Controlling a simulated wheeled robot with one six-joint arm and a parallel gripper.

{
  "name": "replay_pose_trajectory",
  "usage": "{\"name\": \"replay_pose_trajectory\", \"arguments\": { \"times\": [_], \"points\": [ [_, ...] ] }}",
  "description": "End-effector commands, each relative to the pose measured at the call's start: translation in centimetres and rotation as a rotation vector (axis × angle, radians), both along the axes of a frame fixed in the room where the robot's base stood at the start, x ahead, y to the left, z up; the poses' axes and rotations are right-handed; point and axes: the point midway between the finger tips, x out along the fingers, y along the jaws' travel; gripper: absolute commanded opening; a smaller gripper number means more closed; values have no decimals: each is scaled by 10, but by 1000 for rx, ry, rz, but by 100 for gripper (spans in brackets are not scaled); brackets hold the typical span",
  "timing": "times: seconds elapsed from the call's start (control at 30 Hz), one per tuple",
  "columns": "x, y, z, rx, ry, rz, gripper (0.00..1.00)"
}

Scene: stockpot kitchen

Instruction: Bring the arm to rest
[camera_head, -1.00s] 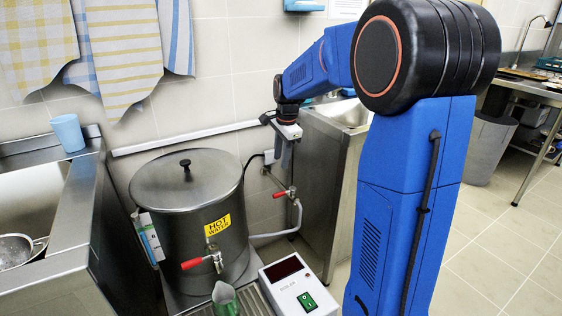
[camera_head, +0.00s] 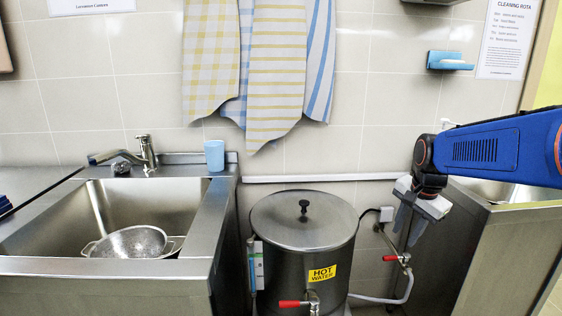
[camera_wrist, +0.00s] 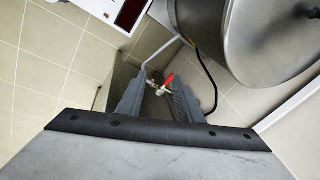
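My arm reaches in from the right edge of the head view. My gripper (camera_head: 405,225) hangs fingers down beside the wall, right of the steel hot water boiler (camera_head: 285,252) and above a pipe valve with a red handle (camera_head: 398,258). In the wrist view my gripper (camera_wrist: 158,82) has its two grey fingers apart with a clear gap. The red-handled valve (camera_wrist: 168,80) shows through that gap, beyond the fingers. Nothing is held between them. The fingertips are small in the head view.
A sink (camera_head: 150,215) with a colander (camera_head: 135,243) is at the left, and a blue cup (camera_head: 214,155) stands on its rim. Towels (camera_head: 275,80) hang above the boiler. A steel cabinet (camera_head: 510,240) stands close right of my gripper. The boiler's control box (camera_wrist: 125,15) shows in the wrist view.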

Motion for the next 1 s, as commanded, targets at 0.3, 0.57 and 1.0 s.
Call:
{"name": "replay_pose_trajectory", "arguments": {
  "times": [0.3,0.57,1.0],
  "points": [
    [-92,28,5,-105,-52,344,33],
    [-162,43,-7,-201,-90,620,33],
    [-243,54,-40,-337,-132,971,33]
  ]
}}
